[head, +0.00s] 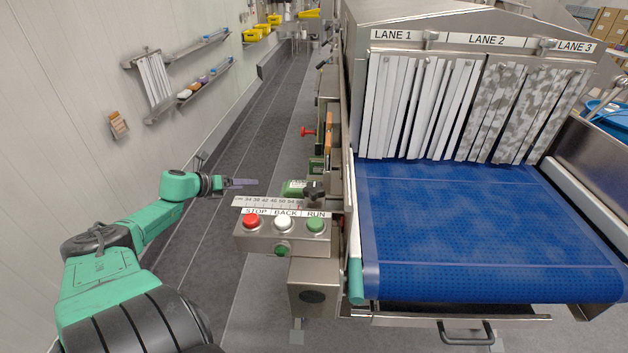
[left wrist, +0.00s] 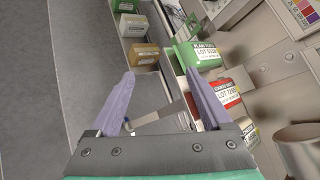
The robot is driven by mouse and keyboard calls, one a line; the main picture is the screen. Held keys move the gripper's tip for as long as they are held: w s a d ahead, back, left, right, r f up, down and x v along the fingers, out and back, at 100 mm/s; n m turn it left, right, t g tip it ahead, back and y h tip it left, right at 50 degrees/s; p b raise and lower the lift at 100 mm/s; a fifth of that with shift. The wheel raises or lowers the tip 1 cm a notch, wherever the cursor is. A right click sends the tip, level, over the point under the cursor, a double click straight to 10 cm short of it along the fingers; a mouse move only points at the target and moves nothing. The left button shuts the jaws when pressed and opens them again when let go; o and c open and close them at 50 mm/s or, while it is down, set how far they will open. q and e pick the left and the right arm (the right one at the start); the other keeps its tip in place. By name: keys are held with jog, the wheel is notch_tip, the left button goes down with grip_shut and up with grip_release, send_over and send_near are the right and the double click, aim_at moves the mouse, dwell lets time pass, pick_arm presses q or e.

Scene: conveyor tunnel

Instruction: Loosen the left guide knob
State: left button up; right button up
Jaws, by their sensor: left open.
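A black knob (head: 314,191) sits at the right end of the numbered scale (head: 266,203), above the button box beside the belt; I take it as the left guide knob. My left gripper (head: 250,183) is to the left of the knob, apart from it, with its fingers pointing right. In the left wrist view the left gripper (left wrist: 164,88) has its two purple fingers spread, with nothing held between them. I cannot make out the black knob in that view. My right gripper is not in view.
A box with red, white and green buttons (head: 283,224) is below the scale. A red-handled part (head: 308,132) juts from the machine's side. The blue belt (head: 480,230) lies right. Labelled green (left wrist: 197,54) and red (left wrist: 228,92) boxes show in the wrist view.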

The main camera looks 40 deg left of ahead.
pick_arm(q)
jog(key=w+d+r+m+h, duration=0.2)
jog(key=r+m, duration=0.2)
jog(key=r, duration=0.2)
jog(key=w+d+r+m+h, duration=0.1)
jog(key=w+d+r+m, duration=0.1)
jog(key=r+m, duration=0.3)
jog(key=d+r+m+g+h, duration=0.1)
jog(key=d+r+m+g, duration=0.5)
jog(key=d+r+m, duration=0.75)
jog(key=s+d+r+m+g+y+b, duration=0.1)
jog(key=s+d+r+m+g+y, duration=0.15)
jog(key=d+m, duration=0.3)
jog(key=s+d+r+m+g+y, duration=0.1)
jog(key=d+r+m+g+y, duration=0.2)
jog(key=d, duration=0.4)
jog(key=h, duration=0.1)
send_over(314, 187)
notch_tip(314, 187, down, 4)
jog(key=shift+m, duration=0.3)
notch_tip(314, 187, down, 9)
jog(key=shift+r+p, duration=0.1)
jog(key=shift+p, duration=0.45)
jog(key=shift+a+f, duration=0.15)
jog(key=shift+f, duration=0.2)
grip_shut()
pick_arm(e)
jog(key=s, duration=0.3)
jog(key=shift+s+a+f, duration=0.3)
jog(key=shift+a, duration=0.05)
